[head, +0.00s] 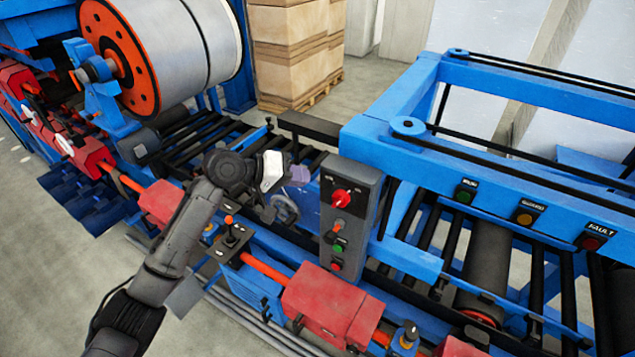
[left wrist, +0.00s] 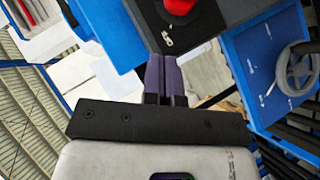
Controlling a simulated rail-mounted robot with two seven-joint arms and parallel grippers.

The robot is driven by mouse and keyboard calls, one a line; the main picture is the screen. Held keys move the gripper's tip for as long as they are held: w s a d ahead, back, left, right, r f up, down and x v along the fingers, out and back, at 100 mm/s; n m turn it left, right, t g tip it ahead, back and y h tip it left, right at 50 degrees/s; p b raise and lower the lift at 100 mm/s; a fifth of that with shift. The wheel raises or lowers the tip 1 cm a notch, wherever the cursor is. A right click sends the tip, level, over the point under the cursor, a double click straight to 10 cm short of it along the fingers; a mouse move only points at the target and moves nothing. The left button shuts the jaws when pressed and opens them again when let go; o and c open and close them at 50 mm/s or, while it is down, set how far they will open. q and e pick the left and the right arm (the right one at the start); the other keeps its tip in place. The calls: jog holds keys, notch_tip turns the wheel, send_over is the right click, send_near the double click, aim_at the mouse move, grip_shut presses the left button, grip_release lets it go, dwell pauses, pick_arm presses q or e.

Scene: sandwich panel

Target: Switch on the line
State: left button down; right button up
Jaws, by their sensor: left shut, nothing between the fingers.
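A grey control box (head: 352,185) stands at the middle of the line in the head view. My right gripper is out of view.
A handwheel (head: 285,208) is beside the box. Blue frame rails (head: 480,165) carry green (head: 464,196), amber (head: 525,218) and red "FAULT" (head: 592,243) lamps at right. A large coil (head: 165,55) is at back left.

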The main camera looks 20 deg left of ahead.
pick_arm(q)
jog(key=shift+b+v, duration=0.7)
jog(key=shift+v, duration=2.3)
jog(key=shift+f, duration=0.15)
